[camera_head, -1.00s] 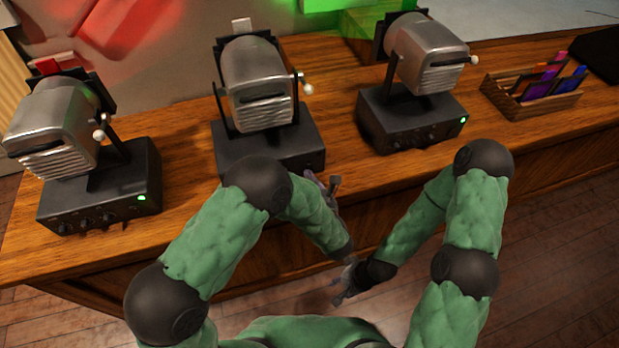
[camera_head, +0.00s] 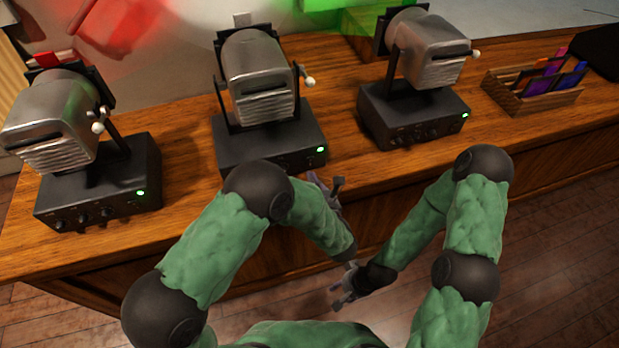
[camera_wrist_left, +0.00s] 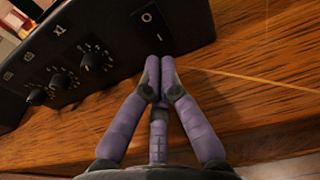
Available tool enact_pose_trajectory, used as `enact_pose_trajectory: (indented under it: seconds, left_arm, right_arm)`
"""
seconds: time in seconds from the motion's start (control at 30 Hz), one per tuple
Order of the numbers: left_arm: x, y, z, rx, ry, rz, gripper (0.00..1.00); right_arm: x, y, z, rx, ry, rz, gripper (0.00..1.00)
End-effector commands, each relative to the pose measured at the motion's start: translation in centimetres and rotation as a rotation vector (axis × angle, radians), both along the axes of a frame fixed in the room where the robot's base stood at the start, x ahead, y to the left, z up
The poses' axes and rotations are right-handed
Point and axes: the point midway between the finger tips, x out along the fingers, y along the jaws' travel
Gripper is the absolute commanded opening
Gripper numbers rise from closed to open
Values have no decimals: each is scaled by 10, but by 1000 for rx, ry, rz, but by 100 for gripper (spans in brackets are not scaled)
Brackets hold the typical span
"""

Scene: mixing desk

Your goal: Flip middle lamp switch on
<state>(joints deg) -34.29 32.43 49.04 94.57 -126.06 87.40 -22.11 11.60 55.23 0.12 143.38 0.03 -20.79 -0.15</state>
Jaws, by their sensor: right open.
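The middle lamp (camera_head: 258,85) has a silver head on a black base box (camera_head: 262,145), and a green light glows at the base's right front corner. In the left wrist view, the base's front face has knobs and a rocker switch (camera_wrist_left: 150,28) marked O and I. My left gripper (camera_wrist_left: 158,68) has its purple fingers together and empty, just below the switch; I cannot tell if they touch the base. In the head view the left gripper (camera_head: 325,185) is in front of the middle base, partly hidden by my arm. My right gripper (camera_head: 343,290) is open and empty, low before the desk.
A left lamp (camera_head: 60,120) and a right lamp (camera_head: 430,50) stand on the wooden desk (camera_head: 190,135), both with green lights lit. A wooden tray (camera_head: 515,103) with colourful items is at the right. Bare desk lies between the lamps.

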Motion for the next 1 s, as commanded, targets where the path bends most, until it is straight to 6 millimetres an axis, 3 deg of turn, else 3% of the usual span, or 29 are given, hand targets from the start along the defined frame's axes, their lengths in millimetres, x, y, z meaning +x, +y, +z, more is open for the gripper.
enact_pose_trajectory:
  seconds: [0.07, 0.3, 0.5, 0.7, 1.0]
  left_arm:
    - [-8, -8, -3, 4, 0, -4, 0]
    - [-58, -25, -6, 8, 1, -9, 0]
    - [-87, -34, -11, 6, 1, -7, 0]
    - [-100, -37, -14, 6, 0, -5, 0]
    - [-101, -35, -16, 4, 9, 4, 0]
  right_arm:
    - [-1, 0, -3, 0, 2, 1, 43]
    - [0, 0, 16, 0, 0, 0, 43]
    - [-1, 0, 23, 0, 2, 1, 43]
    - [-1, 0, 25, 0, 1, 0, 43]
    - [-1, 0, 25, 0, 1, 0, 43]
